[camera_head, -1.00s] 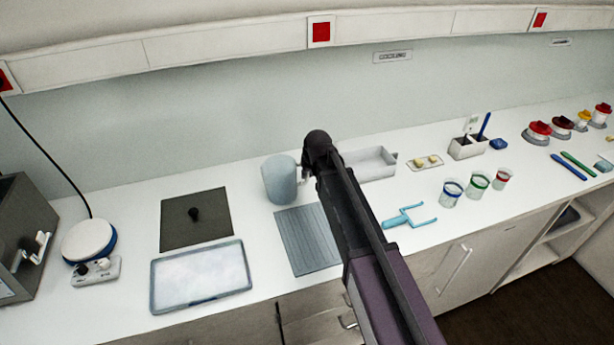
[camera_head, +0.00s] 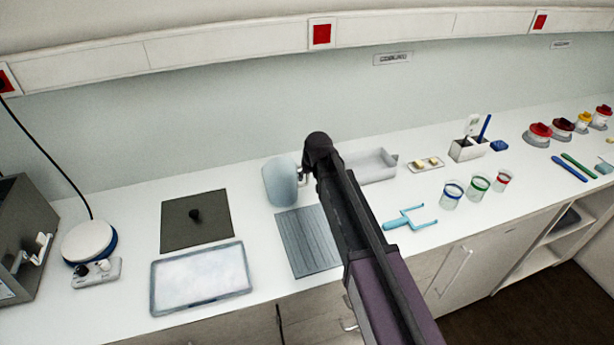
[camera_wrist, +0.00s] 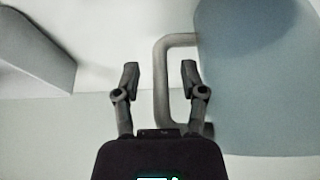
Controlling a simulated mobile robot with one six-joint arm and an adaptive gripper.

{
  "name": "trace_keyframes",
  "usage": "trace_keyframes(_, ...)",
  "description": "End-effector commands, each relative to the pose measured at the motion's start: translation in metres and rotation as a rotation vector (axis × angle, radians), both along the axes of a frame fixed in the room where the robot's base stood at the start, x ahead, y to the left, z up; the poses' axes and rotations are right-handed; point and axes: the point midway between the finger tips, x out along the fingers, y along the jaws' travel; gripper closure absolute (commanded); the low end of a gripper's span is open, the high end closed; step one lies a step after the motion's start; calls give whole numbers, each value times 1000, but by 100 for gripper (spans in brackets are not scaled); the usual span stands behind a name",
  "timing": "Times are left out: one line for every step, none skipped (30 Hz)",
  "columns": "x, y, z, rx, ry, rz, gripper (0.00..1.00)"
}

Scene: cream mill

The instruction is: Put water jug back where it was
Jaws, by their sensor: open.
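The water jug (camera_head: 281,182) is a pale blue-grey cylinder standing upright on the counter near the back wall, just behind the ribbed grey mat (camera_head: 303,243). In the wrist view the jug (camera_wrist: 262,75) fills the right side, and its grey handle (camera_wrist: 160,80) shows as a loop pointing left. My gripper (camera_wrist: 160,80) is open, with one finger on each side of the handle's upright bar. I cannot tell whether either finger touches it. In the head view my arm hides the gripper's fingers and part of the handle.
A white tray (camera_head: 372,166) stands close to the jug's right. A dark square mat (camera_head: 196,220) and a framed flat tray (camera_head: 201,278) lie to the left. The counter between jug and dark mat is clear.

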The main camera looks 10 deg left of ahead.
Motion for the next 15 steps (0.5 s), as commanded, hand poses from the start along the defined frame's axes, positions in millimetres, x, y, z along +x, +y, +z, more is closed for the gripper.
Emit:
trace_keyframes(0,0,3,0,0,0,46)
trace_keyframes(-1,-1,4,0,0,0,46)
trace_keyframes(-1,-1,6,0,0,0,46)
trace_keyframes(-2,-1,7,0,0,0,46)
trace_keyframes(-2,-2,9,0,0,0,46)
trace_keyframes(-3,-2,12,0,0,0,46)
trace_keyframes(-4,-3,14,0,0,0,46)
trace_keyframes(-5,-3,16,0,0,0,46)
trace_keyframes(-6,-4,19,0,0,0,46)
trace_keyframes(-6,-5,21,0,0,-1,46)
trace_keyframes(-7,-5,24,0,0,-1,46)
trace_keyframes(-8,-6,27,0,0,-1,46)
trace_keyframes(-9,-7,29,0,0,-1,46)
trace_keyframes(-10,-7,32,0,0,-1,46)
trace_keyframes(-11,-8,35,0,0,-1,46)
